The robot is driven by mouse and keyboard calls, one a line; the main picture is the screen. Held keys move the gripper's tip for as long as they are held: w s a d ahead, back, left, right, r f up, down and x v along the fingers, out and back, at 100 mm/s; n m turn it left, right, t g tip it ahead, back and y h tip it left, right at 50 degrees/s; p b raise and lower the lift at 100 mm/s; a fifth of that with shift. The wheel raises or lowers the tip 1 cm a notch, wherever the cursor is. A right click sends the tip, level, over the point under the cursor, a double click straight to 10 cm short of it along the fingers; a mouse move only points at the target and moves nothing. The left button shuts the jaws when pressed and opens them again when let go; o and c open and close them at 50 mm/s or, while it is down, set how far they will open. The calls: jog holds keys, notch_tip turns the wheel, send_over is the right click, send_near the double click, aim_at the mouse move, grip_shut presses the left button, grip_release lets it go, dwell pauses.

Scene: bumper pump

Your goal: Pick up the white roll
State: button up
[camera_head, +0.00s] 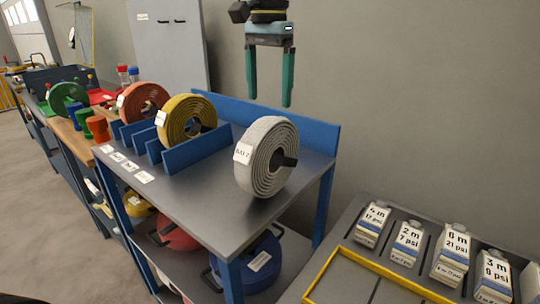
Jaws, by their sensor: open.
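The white roll (267,158), a coiled hose with a white label and a dark end piece, stands on edge at the right end of the grey table top (215,200). My gripper (270,98) points down with its two green fingers apart and empty. In the picture it is above the white roll and beside the wall. A gap shows between the fingertips and the roll's upper edge. The roll's far side is hidden.
A yellow roll (187,121) and a red roll (143,103) stand in a blue rack (200,150) left of the white roll. A blue back panel (310,134) edges the table. Several labelled cartons (407,242) stand on a grey bench at lower right.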

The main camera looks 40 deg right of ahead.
aim_at(269, 118)
notch_tip(269, 118, down, 9)
jog(key=shift+f+p, duration=0.15)
jog(key=shift+p, duration=1.1)
grip_shut()
jog(key=shift+d, duration=0.1)
